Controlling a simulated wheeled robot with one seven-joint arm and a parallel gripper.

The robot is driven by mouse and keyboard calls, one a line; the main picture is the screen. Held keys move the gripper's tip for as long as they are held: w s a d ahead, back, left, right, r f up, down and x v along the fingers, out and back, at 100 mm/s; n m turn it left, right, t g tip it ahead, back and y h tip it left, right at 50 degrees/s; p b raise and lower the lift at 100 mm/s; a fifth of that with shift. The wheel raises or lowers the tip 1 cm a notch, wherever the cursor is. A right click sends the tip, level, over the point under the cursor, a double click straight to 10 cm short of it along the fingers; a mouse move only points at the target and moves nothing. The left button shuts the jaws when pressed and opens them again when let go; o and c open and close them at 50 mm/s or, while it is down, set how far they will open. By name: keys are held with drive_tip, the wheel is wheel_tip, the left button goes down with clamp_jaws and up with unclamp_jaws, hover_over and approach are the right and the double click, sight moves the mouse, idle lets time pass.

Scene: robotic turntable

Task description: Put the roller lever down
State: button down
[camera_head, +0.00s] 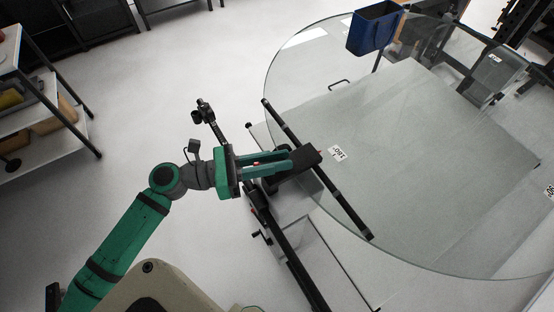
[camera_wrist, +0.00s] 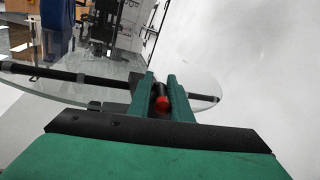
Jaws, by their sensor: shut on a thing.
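My gripper (camera_head: 300,158) reaches right over the edge of the round glass turntable (camera_head: 420,262). Its green fingers are shut on the roller lever, a dark handle with a red end. In the wrist view the lever's red end (camera_wrist: 162,103) shows between the two fingers of my gripper (camera_wrist: 160,80). A long black roller bar (camera_head: 345,208) crosses just beyond the fingertips, slanting along the glass edge. It also runs across the wrist view (camera_wrist: 95,79). The fingers and the dark block at their tips hide the lever's far end and its joint.
A dark rail stand (camera_head: 290,258) runs below my gripper, partly under the glass. A blue bin (camera_head: 372,28) stands at the turntable's far side. Shelves (camera_head: 40,100) stand at the left.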

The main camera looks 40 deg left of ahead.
drive_tip(key=m+g+h, duration=0.2)
drive_tip(key=g, duration=0.1)
drive_tip(key=m+g+h, duration=0.1)
drive_tip(key=h, duration=0.1)
drive_tip(key=shift+w+m+g, duration=0.25)
drive_tip(key=shift+m+g, duration=0.15)
drive_tip(key=m+g+h, duration=0.1)
drive_tip(key=g, duration=0.1)
drive_tip(key=m+g+h, duration=0.1)
drive_tip(key=m+g, duration=0.1)
drive_tip(key=g, duration=0.1)
drive_tip(key=shift+w+a+m, duration=0.1)
drive_tip(key=shift+w+m, duration=0.1)
drive_tip(key=shift+m, duration=0.1)
drive_tip(key=m+g, duration=0.2)
drive_tip(key=g, duration=0.1)
drive_tip(key=m+g, duration=0.2)
drive_tip(key=g, duration=0.1)
drive_tip(key=shift+w+g, duration=0.2)
drive_tip(key=shift+g, duration=0.2)
drive_tip(key=shift+m+g+y, duration=0.3)
drive_tip(key=shift+m+g, duration=1)
drive_tip(key=shift+g, duration=0.7)
drive_tip(key=c, duration=1.8)
unclamp_jaws()
